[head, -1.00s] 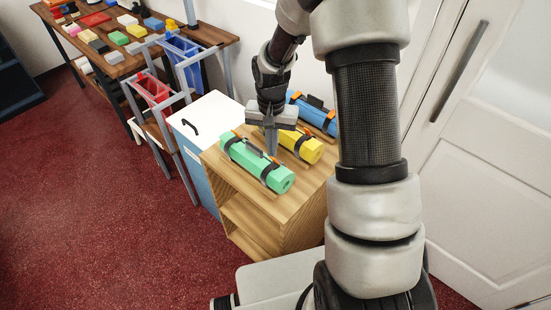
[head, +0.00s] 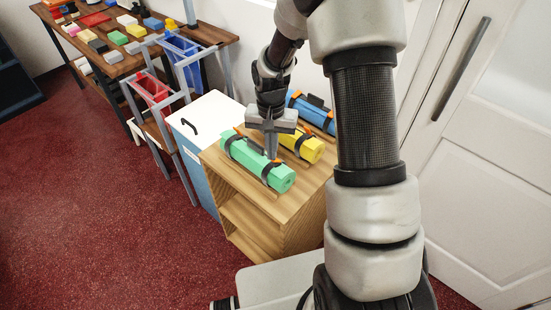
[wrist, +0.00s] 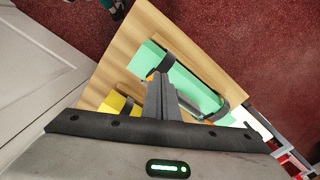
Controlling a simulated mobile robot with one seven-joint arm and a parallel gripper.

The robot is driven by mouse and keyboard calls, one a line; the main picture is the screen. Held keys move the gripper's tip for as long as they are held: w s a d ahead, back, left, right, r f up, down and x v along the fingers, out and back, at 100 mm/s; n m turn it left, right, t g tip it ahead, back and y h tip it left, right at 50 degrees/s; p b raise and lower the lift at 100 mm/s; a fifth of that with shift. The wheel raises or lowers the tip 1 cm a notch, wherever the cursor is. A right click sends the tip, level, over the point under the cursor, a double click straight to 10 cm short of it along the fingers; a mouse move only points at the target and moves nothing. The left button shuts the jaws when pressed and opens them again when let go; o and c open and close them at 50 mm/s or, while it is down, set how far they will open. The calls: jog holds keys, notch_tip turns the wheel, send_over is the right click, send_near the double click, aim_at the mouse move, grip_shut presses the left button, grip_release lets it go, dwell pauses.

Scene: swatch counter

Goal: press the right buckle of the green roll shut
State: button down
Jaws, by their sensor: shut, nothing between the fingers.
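The green roll (head: 243,155) lies on the wooden shelf unit's top, with a dark strap near each end. In the head view its right strap (head: 269,171) has an orange buckle part (head: 277,162) at its back side. My gripper (head: 272,157) points down, fingers together and empty, with the tips right at this right buckle. In the wrist view the finger tips (wrist: 159,78) are beside the orange piece (wrist: 150,76) and dark strap (wrist: 167,62) on the green roll (wrist: 190,84). The fingers partly hide the buckle; I cannot tell whether they touch it or whether it is closed.
A yellow roll (head: 309,151) and a blue roll (head: 318,116) lie behind the green one on the wooden top (head: 285,203). A white-topped cabinet (head: 205,114) stands to the left. Red and blue bins and a table of colored blocks are farther left.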

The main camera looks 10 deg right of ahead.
jog(key=shift+s+a+f+b, duration=0.1)
jog(key=shift+a+f+b, duration=0.05)
jog(key=shift+f+b, duration=0.5)
jog(key=shift+s+a+f+b, duration=0.1)
jog(key=shift+f+b, duration=0.35)
jog(key=shift+f, duration=0.35)
jog(key=shift+r, duration=0.2)
jog(key=shift+r+p, duration=2.7)
jog(key=shift+r, duration=1.2)
jog(key=shift+r, duration=0.15)
jog(key=s+r+n+t, duration=0.1)
jog(key=s+r, duration=0.2)
jog(key=r, duration=0.3)
jog(key=s+r+n+t+p, duration=0.1)
jog(key=s+r, duration=0.1)
jog(key=r, duration=0.4)
jog(key=s+r+t, duration=0.1)
jog(key=s+r, duration=0.2)
jog(key=r, duration=0.4)
jog(key=s+r+n+t, duration=0.2)
jog(key=s+r, duration=0.6)
jog(key=s, duration=0.5)
jog(key=shift+s+d+n+t+p, duration=0.3)
jog(key=shift+n+p, duration=0.1)
jog(key=shift+n, duration=0.2)
